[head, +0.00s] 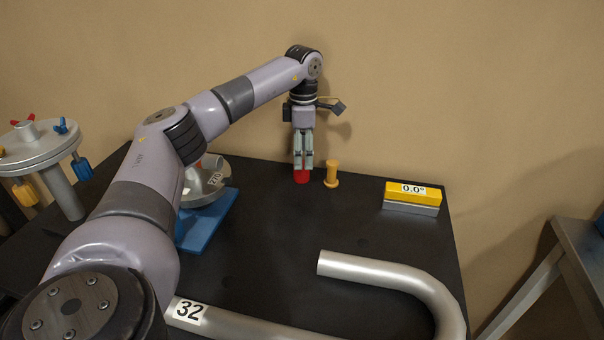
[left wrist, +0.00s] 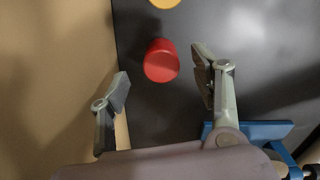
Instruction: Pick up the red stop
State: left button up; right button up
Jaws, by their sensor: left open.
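The red stop (head: 302,177) stands on the black table near its back edge, partly hidden behind my left gripper in the head view. My left gripper (head: 303,166) points down right at it from above. In the left wrist view the red stop (left wrist: 161,61) shows its round top, slightly beyond the fingertips and between their lines. The left gripper (left wrist: 160,70) is open, with one finger on each side and nothing held. My right gripper is not in view.
A yellow stop (head: 331,174) stands just right of the red one. A yellow and grey block (head: 411,197) marked 0.0° lies further right. A bent silver pipe (head: 390,275) lies in front. The middle of the table (head: 290,225) is clear.

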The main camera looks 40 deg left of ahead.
aim_at(302, 170)
pick_arm(q)
jog(key=shift+s+a+f+p, duration=0.1)
jog(key=shift+f+p, duration=0.1)
jog(key=shift+f, duration=1.35)
jog(key=shift+s+a+f+p, duration=0.1)
jog(key=shift+f+p, duration=0.05)
jog(key=shift+f, duration=1.35)
jog(key=shift+d, duration=0.1)
jog(key=shift+c, duration=0.3)
grip_shut()
jog(key=shift+r, duration=0.1)
